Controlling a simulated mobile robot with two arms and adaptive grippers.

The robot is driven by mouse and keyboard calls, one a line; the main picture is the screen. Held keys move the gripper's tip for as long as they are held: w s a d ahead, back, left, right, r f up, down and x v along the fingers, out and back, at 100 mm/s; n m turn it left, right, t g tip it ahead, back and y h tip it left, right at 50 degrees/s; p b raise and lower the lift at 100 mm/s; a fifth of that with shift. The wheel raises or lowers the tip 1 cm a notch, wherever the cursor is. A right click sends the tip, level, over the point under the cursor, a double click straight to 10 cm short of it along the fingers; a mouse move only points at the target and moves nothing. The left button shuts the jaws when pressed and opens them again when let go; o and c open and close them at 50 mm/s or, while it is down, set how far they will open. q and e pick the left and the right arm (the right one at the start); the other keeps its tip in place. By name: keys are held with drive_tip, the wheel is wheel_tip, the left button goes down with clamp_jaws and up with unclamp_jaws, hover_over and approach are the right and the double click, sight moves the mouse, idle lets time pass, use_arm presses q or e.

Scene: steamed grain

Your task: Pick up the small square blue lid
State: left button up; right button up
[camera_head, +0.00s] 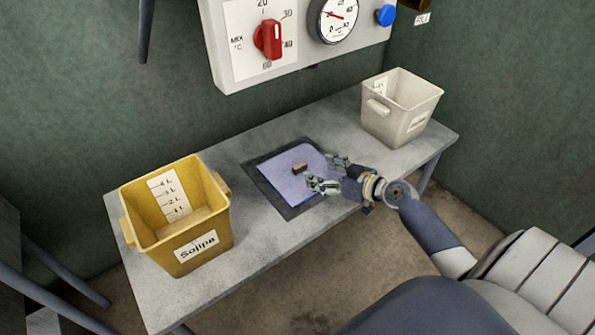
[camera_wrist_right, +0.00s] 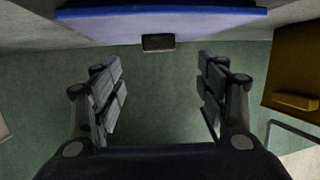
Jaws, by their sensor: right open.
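The small square blue lid (camera_head: 287,187) lies flat on a dark square frame on the grey table. A small brown handle (camera_head: 299,167) stands on its top. My right gripper (camera_head: 325,174) is over the right side of the lid, open and empty, with its fingers toward the handle. In the right wrist view the lid (camera_wrist_right: 160,17) shows edge-on along the top. The handle (camera_wrist_right: 158,42) shows beyond the open fingers of my right gripper (camera_wrist_right: 160,90), near the middle of the gap. My left gripper is not in view.
A yellow bin (camera_head: 188,243) stands at the table's left end and a white bin (camera_head: 385,128) at its back right. A control panel (camera_head: 225,70) with a red knob (camera_head: 269,39) hangs on the wall behind. The grey table (camera_head: 255,245) is bare between the yellow bin and the lid.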

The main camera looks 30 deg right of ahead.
sight(299, 164)
drive_tip(key=x, duration=0.7)
drive_tip(key=shift+w+f, duration=0.15)
drive_tip(key=shift+f, duration=0.1)
drive_tip(key=shift+d, duration=0.1)
drive_tip(key=c, duration=1.2)
drive_tip(key=shift+c, duration=0.6)
drive_tip(key=shift+r, duration=0.2)
